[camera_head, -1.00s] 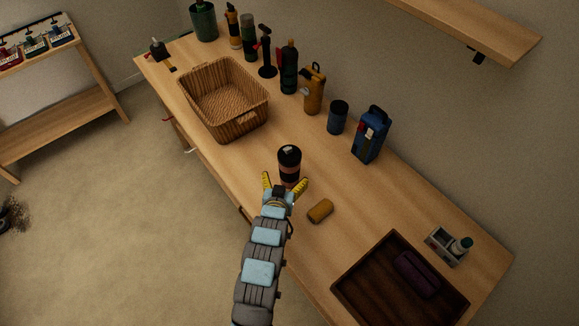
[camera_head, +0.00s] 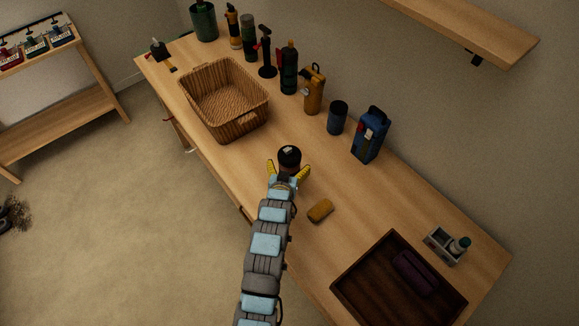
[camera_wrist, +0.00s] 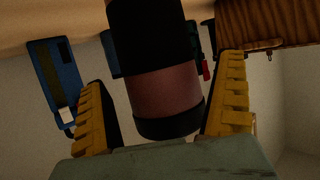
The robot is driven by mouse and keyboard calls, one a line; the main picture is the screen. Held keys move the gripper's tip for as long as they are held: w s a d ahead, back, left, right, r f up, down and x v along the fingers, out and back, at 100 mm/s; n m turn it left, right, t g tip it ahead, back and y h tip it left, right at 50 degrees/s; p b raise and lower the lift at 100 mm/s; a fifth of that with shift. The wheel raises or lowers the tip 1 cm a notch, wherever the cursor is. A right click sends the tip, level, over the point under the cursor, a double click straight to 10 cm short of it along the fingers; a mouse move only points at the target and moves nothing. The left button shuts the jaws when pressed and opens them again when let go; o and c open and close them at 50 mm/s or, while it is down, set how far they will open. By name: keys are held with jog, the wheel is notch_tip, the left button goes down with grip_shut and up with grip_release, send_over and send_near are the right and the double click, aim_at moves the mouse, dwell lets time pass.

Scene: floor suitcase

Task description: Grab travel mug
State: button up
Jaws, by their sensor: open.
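The travel mug (camera_head: 289,156) stands on the wooden table, with a black top and a reddish-brown middle. In the wrist view the mug (camera_wrist: 165,90) shows its black and brown bands and sits between my two yellow fingers. My gripper (camera_head: 288,172) is at the near side of the mug. In the wrist view my gripper (camera_wrist: 167,112) is open, with a gap between the mug and the left finger; the right finger is closer to it. The mug's lower part is hidden by my gripper in the head view.
A wicker basket (camera_head: 252,122) stands behind to the left. A blue cup (camera_head: 337,118), a blue carton-shaped item (camera_head: 369,136) and several bottles line the wall side. A yellow-brown roll (camera_head: 320,211) lies to the right, near a dark tray (camera_head: 350,290).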

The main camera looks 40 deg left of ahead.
jog(key=shift+x, duration=1)
jog(key=shift+c, duration=0.3)
jog(key=c, duration=1.2)
jog(key=shift+r, duration=0.1)
